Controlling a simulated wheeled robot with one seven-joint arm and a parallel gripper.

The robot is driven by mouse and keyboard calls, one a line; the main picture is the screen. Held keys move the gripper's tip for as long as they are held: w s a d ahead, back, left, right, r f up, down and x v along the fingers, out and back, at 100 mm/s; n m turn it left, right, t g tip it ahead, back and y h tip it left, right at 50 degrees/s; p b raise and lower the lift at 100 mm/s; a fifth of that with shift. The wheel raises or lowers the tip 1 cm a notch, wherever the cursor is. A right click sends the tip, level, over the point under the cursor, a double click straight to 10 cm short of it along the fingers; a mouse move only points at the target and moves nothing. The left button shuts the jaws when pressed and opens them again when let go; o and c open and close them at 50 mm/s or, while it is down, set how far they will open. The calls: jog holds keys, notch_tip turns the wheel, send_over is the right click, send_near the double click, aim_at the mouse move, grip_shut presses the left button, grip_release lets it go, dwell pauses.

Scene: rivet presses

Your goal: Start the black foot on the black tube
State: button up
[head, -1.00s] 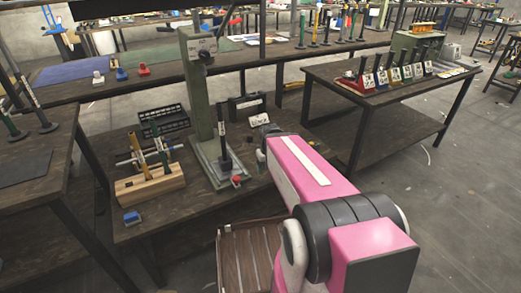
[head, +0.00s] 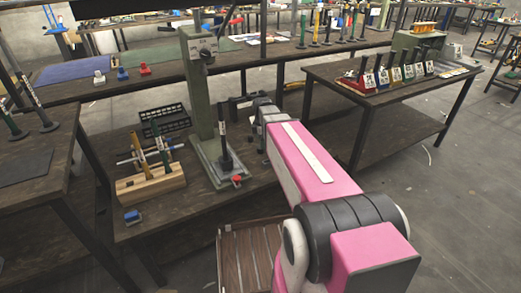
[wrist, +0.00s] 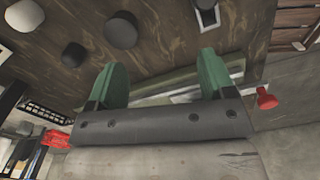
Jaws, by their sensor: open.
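The black tube (head: 224,142) stands upright on the base plate of the green press. Several round feet lie on the wooden bench top in the wrist view. One is black (wrist: 73,54), one dark grey (wrist: 121,30) and one pale grey (wrist: 25,15). The black one looks most like the black foot. My gripper (wrist: 161,65) is open, its two green fingers apart with nothing between them. The feet lie beyond and left of the fingers in that view. In the head view my arm hides the gripper's fingertips and the feet.
The press column (head: 202,90) stands just left of my arm. A red knob (head: 237,180) sits at the plate's front, also seen in the wrist view (wrist: 266,98). A wooden rack (head: 150,186) with tubes and a black crate (head: 164,122) are farther left.

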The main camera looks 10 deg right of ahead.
jog(key=w+n, duration=0.1)
jog(key=w+r+n, duration=0.1)
jog(key=n, duration=0.1)
jog(key=w+n, duration=0.1)
jog(key=w, duration=0.1)
jog(key=shift+w+r+n, duration=0.1)
jog(key=shift+r+n, duration=0.2)
jog(key=shift+w+r+n, duration=0.15)
jog(key=shift+w+n, duration=0.25)
jog(key=shift+n, duration=0.3)
notch_tip(320, 180, down, 11)
jog(key=shift+w+d+r, duration=0.15)
jog(key=shift+r, duration=0.05)
jog(key=c, duration=1)
